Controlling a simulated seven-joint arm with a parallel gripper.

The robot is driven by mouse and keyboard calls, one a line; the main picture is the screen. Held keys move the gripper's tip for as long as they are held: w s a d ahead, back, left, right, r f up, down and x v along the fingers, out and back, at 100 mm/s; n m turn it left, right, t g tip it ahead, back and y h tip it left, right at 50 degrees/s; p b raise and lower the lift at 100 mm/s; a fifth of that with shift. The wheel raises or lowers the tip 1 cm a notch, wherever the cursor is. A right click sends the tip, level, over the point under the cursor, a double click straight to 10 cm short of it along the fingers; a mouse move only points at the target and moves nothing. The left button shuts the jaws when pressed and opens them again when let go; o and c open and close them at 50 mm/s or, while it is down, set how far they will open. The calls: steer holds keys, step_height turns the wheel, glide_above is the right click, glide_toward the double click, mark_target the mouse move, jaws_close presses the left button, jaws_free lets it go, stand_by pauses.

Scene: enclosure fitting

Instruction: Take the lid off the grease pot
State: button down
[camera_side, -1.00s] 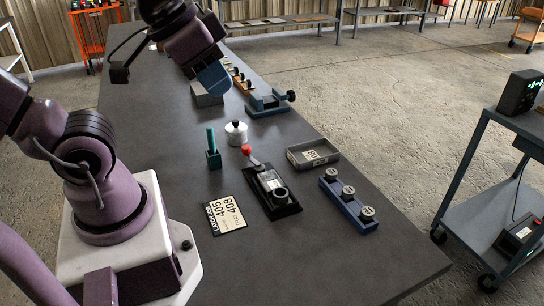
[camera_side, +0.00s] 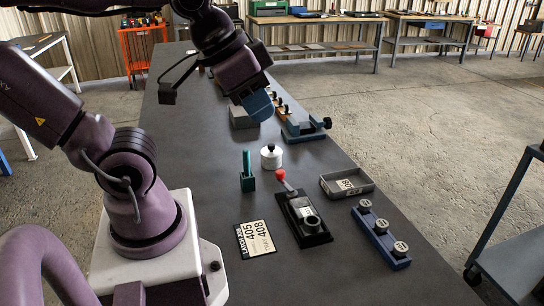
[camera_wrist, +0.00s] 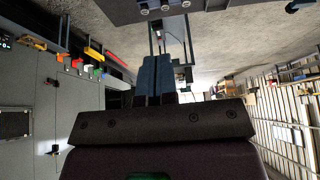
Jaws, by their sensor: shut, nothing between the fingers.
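The grease pot (camera_side: 271,160) is a small white round pot standing upright on the dark bench in the side view. Its lid, with a black knob (camera_side: 270,147) on top, sits on it. My gripper (camera_side: 262,115) has blue fingers and hangs above the bench, up and slightly left of the pot in the picture, apart from it. In the wrist view the blue fingers (camera_wrist: 154,75) are together with nothing held. I cannot make out the pot in the wrist view.
A blue clamp (camera_side: 304,131) is behind. A printed card (camera_side: 256,239) lies in front.

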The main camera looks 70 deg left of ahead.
steer(key=c, duration=1.8)
jaws_free()
steer(key=o, duration=1.8)
steer(key=n+g+y, duration=0.4)
steer(key=n, duration=0.9)
glide_toward(271, 145)
steer(key=shift+n, duration=0.3)
steer(key=x, duration=0.5)
steer(key=shift+a, duration=0.3)
steer(key=shift+x, duration=2.55)
